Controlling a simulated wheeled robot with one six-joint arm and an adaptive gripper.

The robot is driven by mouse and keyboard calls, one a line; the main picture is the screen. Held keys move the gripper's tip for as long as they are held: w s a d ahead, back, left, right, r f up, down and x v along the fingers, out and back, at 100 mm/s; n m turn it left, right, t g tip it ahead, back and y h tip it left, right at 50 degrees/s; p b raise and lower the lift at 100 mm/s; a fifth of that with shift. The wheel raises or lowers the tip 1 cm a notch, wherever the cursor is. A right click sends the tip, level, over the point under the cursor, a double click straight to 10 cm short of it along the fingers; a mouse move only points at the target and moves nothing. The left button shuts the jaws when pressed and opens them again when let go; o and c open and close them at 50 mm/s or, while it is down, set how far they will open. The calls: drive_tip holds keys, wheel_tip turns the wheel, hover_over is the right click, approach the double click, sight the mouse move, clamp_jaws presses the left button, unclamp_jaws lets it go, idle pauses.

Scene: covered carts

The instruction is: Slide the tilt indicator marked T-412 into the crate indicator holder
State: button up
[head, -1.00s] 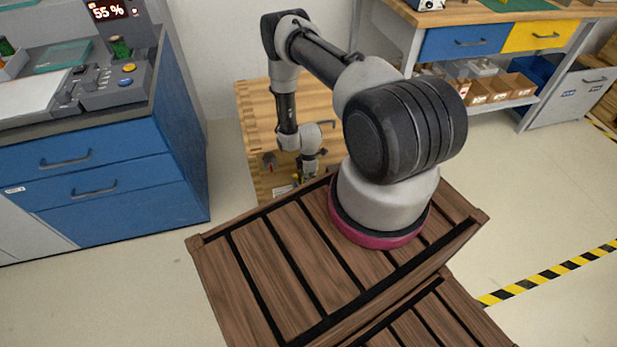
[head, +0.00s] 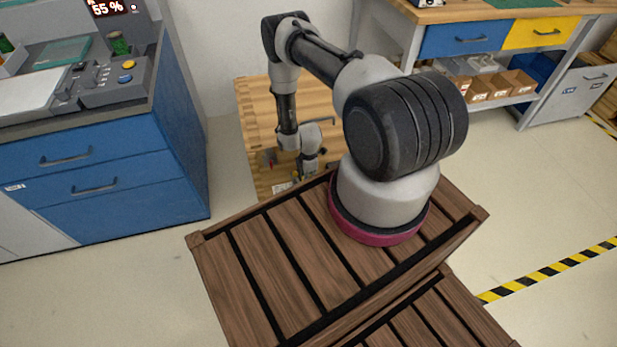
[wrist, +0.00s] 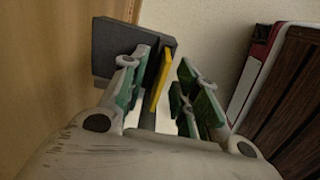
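My gripper (wrist: 160,88) shows in the wrist view with its green-padded fingers apart. A thin yellow piece (wrist: 161,80) stands on edge between the fingers, nearer the left one, with a gap to the right one. It may be the tilt indicator; no T-412 mark is readable. A dark grey block (wrist: 110,48) lies beyond the left finger; I cannot tell if it is the holder. In the head view my gripper (head: 308,172) is low, in front of a light wooden crate or cart (head: 258,115). Small parts there are too small to tell apart.
A blue drawer cabinet (head: 100,190) with a control panel stands at left. A workbench (head: 490,15) with blue and yellow drawers and cardboard bins (head: 500,88) stands back right. The floor (head: 530,190) is clear up to a yellow-black stripe (head: 550,272).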

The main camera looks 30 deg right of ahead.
wheel_tip(320, 180, up, 12)
idle(0.4)
